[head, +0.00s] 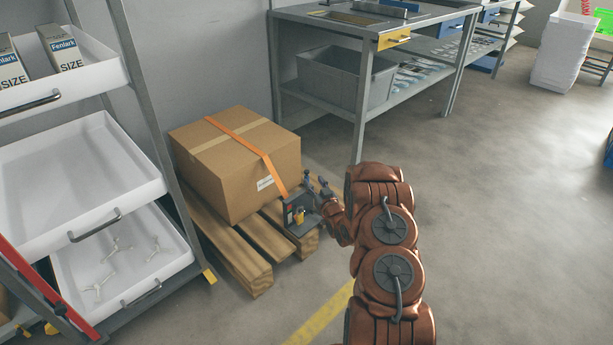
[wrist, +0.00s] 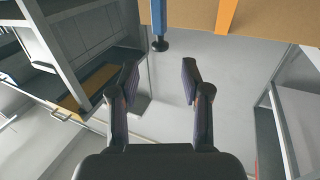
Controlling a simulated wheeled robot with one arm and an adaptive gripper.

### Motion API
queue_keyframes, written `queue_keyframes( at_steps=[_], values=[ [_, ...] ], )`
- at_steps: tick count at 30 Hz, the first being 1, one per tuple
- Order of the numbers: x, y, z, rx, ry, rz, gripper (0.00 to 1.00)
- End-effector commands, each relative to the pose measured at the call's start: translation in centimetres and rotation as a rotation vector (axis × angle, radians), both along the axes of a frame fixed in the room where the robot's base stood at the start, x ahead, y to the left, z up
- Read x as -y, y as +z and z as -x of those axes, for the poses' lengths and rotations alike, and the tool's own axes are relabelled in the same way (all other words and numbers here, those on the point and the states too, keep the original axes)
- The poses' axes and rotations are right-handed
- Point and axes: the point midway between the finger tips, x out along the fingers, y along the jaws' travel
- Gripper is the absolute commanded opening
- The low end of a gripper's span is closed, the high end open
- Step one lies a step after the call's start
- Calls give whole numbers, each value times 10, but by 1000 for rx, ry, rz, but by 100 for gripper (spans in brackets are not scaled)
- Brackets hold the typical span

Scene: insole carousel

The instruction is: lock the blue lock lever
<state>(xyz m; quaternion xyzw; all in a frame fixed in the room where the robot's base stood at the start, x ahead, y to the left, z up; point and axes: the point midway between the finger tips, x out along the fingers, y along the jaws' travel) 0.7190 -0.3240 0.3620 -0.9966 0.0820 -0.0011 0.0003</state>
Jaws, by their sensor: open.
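A blue lever (wrist: 158,18) with a black knob at its end shows at the top of the wrist view, beside the box. My gripper (wrist: 158,80) is open and empty, with its two dark fingers apart; the knob lies beyond the fingertips, roughly in line with the gap, and I see no contact. In the head view my gripper (head: 318,184) is at the front right side of the box, by a small grey fixture (head: 299,222) with yellow and red parts. I cannot make out the blue lever in the head view.
A cardboard box (head: 228,165) with an orange strap (head: 252,146) sits on a wooden pallet (head: 240,256). A shelf rack with white trays (head: 80,180) stands at left. A grey workbench (head: 365,75) with a grey bin (head: 345,78) stands behind.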

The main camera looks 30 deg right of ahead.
Motion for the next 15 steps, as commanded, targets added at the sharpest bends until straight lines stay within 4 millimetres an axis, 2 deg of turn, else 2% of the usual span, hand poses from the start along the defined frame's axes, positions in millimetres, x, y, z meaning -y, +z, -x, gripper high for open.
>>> queue_keyframes(
  at_steps=[5,15],
  values=[
    [1,-1,-11,-2,1,2,47],
    [8,0,-52,2,1,2,47]
  ],
)
